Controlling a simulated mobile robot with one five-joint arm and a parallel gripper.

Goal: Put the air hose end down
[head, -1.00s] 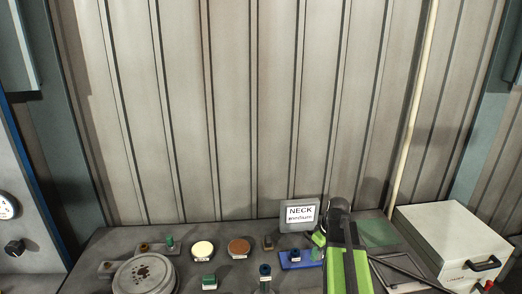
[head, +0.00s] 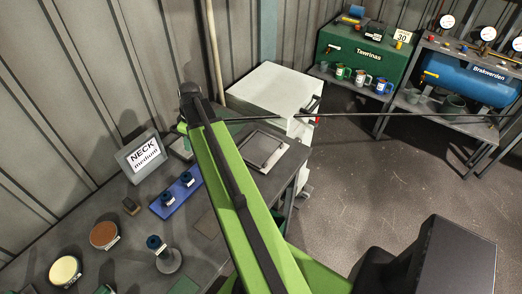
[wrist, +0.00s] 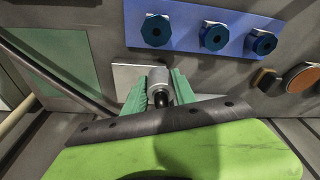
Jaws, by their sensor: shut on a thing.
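In the wrist view my gripper (wrist: 160,90) has its two green fingers shut on a grey, dark-tipped cylindrical piece, the air hose end (wrist: 158,84). It is over or just in front of a small pale square plate (wrist: 128,73) on the bench; I cannot tell whether they touch. In the head view my green arm reaches to the bench's back edge and hides most of the gripper and the hose end. A thin dark line, apparently the hose (head: 400,114), runs from near the gripper to the right.
A blue rack (head: 167,207) with blue-capped pieces lies beside the plate, near a "NECK medium" sign (head: 140,155). A white cabinet (head: 265,90) stands to the right. A green "Tawrinas" unit (head: 360,58) and blue "Brakwerden" tank (head: 455,77) stand beyond. The floor between is clear.

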